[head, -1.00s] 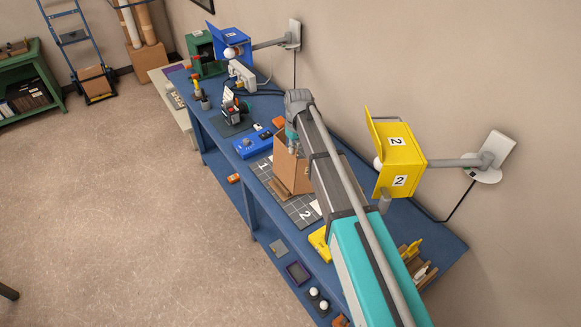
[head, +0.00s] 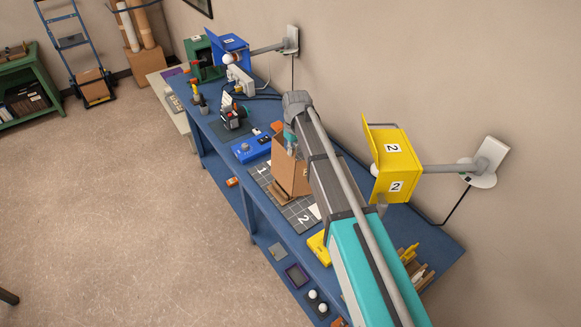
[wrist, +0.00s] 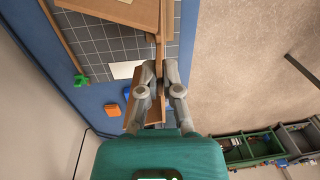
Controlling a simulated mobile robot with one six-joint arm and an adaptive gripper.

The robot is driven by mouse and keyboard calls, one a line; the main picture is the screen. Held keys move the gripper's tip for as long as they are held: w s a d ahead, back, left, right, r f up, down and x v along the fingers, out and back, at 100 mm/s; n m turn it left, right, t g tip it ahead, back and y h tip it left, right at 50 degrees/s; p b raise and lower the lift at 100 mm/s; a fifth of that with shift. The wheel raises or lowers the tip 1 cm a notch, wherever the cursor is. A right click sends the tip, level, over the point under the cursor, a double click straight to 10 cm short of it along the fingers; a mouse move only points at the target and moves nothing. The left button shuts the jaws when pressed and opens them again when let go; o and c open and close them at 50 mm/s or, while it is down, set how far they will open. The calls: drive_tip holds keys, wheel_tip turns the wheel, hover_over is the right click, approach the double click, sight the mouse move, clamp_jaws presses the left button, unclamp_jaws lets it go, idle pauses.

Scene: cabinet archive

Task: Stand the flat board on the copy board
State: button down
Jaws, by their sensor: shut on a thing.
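The flat brown board (head: 288,172) stands on edge at the copy board in the head view, its broad face steep. My gripper (wrist: 155,80) is shut on a thin upright edge of the board (wrist: 160,30) in the wrist view. My arm hides part of the board and most of the gripper in the head view. The copy board (head: 303,218) is a dark grey gridded plate marked 1 and 2; its grid also fills the upper wrist view (wrist: 95,45). I cannot tell whether the board's lower edge touches it.
A brown wooden strip (head: 277,193) lies at the copy board's near side. A blue box (head: 250,147) stands beyond, a yellow item (head: 319,246) nearer. A yellow lamp (head: 397,170) and a blue lamp (head: 228,45) reach out from the wall.

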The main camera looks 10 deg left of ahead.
drive_tip(key=s+d+r+n+t+p, duration=0.1)
drive_tip(key=s+d+r+n+p, duration=0.1)
drive_tip(key=s+n, duration=0.4)
drive_tip(key=shift+d+r+n+h, duration=0.15)
drive_tip(key=shift+d+n+h, duration=0.15)
drive_tip(key=shift+d, duration=0.05)
drive_tip(key=shift+s, duration=0.15)
